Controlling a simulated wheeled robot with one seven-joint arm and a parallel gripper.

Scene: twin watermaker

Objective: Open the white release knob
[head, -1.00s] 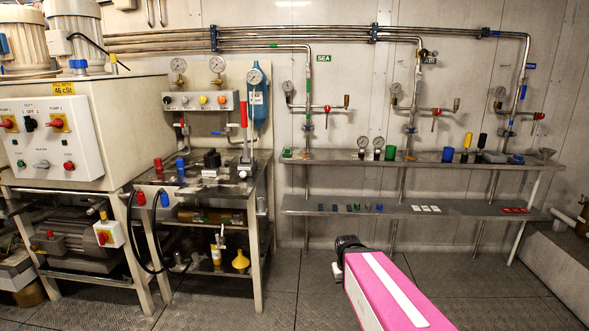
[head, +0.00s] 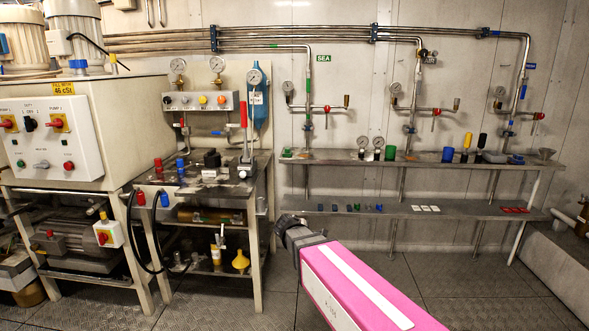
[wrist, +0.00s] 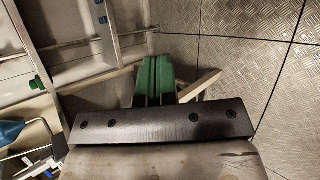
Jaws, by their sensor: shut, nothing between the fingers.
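The hand pump with a red upright lever (head: 243,115) stands on the right of the steel bench (head: 215,185). A small gauge panel (head: 198,101) with several coloured knobs is on the wall above it. My gripper (head: 283,222) is low in front of the floor, right of the bench and well apart from the pump and panel. In the wrist view its green fingers (wrist: 155,78) are together and empty, pointing past the bench and shelf frames toward the floor.
A two-tier shelf (head: 420,208) with gauges, cups and small parts runs along the right wall. Pipes with valves hang above it. A control box (head: 50,142) and motors stand at the left. Open chequered floor lies in front of the shelf.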

